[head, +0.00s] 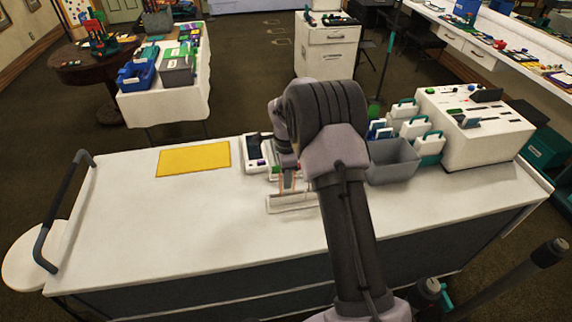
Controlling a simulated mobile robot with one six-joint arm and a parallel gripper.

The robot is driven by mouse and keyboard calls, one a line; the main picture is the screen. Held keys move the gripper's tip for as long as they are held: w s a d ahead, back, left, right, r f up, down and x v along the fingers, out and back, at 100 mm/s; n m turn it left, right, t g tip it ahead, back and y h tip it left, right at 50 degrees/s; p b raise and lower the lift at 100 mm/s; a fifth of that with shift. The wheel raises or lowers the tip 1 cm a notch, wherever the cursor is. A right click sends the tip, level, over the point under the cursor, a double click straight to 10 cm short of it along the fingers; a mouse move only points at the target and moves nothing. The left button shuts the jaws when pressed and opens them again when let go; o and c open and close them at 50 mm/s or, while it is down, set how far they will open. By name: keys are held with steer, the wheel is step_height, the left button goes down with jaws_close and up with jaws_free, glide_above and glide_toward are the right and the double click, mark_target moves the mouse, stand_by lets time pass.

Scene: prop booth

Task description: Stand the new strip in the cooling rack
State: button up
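A small, low white rack-like piece (291,203) lies on the white counter near the middle; it may be the cooling rack. My gripper (287,182) points down just above or behind it, partly hidden by my arm. I cannot pick out a new strip for sure. A white machine (478,130) with dark slots stands at the counter's right end.
A yellow mat (193,158) lies left of my gripper. White devices with dark screens (256,152) stand behind it. A grey bin (393,162) with teal-handled white items stands right of my arm. The counter's left part is clear (150,225).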

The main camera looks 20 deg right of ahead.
step_height(320, 180, up, 16)
steer(key=p, duration=0.3)
steer(key=shift+r, duration=0.1)
stand_by(0.3)
